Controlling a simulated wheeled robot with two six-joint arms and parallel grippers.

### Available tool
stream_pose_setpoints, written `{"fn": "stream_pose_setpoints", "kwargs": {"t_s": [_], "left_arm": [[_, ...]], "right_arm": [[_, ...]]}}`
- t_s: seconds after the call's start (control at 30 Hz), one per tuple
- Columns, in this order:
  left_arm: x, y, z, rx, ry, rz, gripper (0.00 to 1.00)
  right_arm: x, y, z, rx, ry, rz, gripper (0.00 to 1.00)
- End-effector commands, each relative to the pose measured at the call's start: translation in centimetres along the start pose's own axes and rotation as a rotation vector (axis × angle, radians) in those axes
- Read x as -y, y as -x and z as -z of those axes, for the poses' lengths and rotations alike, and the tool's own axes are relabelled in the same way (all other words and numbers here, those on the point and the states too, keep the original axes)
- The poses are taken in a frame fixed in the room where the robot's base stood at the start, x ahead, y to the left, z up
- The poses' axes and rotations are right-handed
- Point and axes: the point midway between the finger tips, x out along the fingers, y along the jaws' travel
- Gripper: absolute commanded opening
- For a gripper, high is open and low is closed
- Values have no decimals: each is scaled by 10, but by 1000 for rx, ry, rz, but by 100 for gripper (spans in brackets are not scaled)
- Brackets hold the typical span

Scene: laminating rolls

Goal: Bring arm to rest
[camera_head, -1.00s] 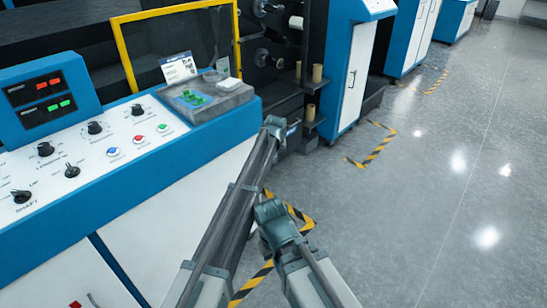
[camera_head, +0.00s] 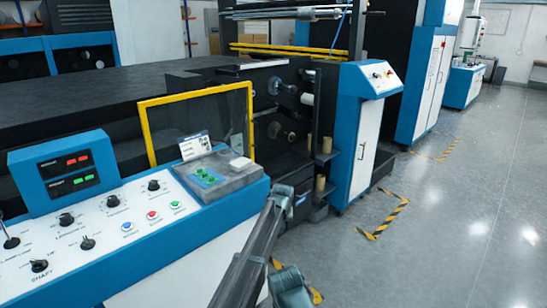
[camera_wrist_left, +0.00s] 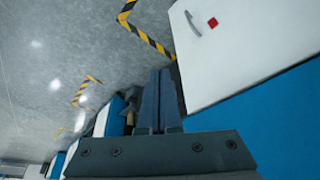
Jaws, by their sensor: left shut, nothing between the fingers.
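My left gripper (camera_wrist_left: 160,72) shows in the left wrist view with its two dark fingers together and nothing between them. It hangs over the grey floor, beside a white cabinet panel with a red square and a handle. In the head view, grey links of my arms rise from the bottom edge, in front of the control console (camera_head: 130,215). No gripper fingers can be made out there. My right gripper is not in view.
The console carries knobs, coloured buttons and a grey box (camera_head: 215,178) with green parts. A yellow-framed guard (camera_head: 145,130) and a blue-white cabinet (camera_head: 365,130) stand behind. Open floor (camera_head: 450,220) with striped markings (camera_head: 385,222) lies to the right.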

Motion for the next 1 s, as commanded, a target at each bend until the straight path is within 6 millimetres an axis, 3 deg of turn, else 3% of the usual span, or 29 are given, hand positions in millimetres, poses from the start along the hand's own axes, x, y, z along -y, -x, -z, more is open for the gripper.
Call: {"fn": "stream_pose_setpoints", "kwargs": {"t_s": [0.03, 0.2, 0.3, 0.4, 0.6, 0.9, 1.0], "left_arm": [[23, 9, -27, 15, 6, 6, 0], [100, 38, -120, 94, 10, 20, 0], [136, 56, -174, 142, 12, 23, 0], [159, 69, -215, 179, 11, 20, 0], [188, 90, -276, 231, 12, 14, 0], [213, 117, -351, 290, 14, -2, 0], [196, 135, -346, 308, -37, -2, 0]], "right_arm": [[0, 0, 0, 0, 0, 0, 0], [0, 0, 0, 0, 0, 0, 0], [0, 0, 0, 0, 0, 0, 0], [0, 0, 0, 0, 0, 0, 0], [0, 0, 0, 0, 0, 0, 0], [0, 0, 0, 0, 0, 0, 0], [-2, 19, -1, 0, 0, 0, 0]]}}
